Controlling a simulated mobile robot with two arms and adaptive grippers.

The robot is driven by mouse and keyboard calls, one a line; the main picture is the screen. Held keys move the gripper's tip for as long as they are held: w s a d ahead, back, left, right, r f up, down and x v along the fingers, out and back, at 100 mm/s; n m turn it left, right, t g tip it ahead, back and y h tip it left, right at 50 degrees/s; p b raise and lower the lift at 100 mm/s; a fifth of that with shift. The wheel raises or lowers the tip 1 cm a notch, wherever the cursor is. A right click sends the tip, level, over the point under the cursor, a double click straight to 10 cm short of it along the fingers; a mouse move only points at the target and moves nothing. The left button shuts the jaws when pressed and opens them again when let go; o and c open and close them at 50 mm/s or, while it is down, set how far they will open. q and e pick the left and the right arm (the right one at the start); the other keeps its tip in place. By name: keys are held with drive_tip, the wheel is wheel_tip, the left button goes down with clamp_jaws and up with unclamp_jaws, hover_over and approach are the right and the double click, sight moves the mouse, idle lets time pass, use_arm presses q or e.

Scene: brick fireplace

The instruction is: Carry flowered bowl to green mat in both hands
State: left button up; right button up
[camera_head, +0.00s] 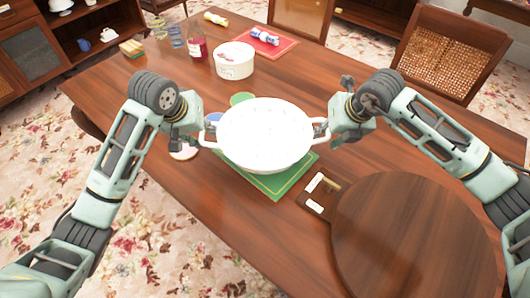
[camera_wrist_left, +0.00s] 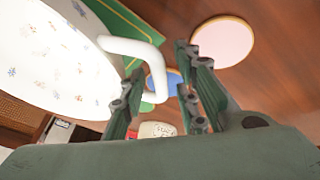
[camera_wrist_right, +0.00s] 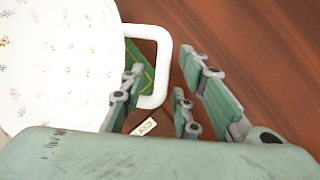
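The white two-handled bowl (camera_head: 265,135) is upright above the green mat (camera_head: 282,187) and hides much of it; I cannot tell whether they touch. Small flower prints show inside it in the left wrist view (camera_wrist_left: 55,60) and right wrist view (camera_wrist_right: 50,60). My left gripper (camera_head: 201,133) is at the bowl's left handle (camera_wrist_left: 152,58). Its fingers stand apart on either side of the handle, with a gap visible. My right gripper (camera_head: 329,125) is at the right handle (camera_wrist_right: 163,60), its fingers likewise apart around the handle with a gap.
A dark tray with white pieces (camera_head: 318,190) and a round wooden board (camera_head: 415,240) lie to the right. A white tub (camera_head: 234,62), a bottle (camera_head: 197,48) and a red mat (camera_head: 283,46) are farther back. A pale round coaster (camera_wrist_left: 224,42) lies near my left gripper.

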drive_tip(key=shift+d, duration=0.1)
drive_tip(key=shift+r, duration=0.3)
use_arm(q)
drive_tip(key=v, duration=1.2)
use_arm(e)
drive_tip(key=v, duration=1.1)
drive_tip(key=shift+s+r, duration=0.15)
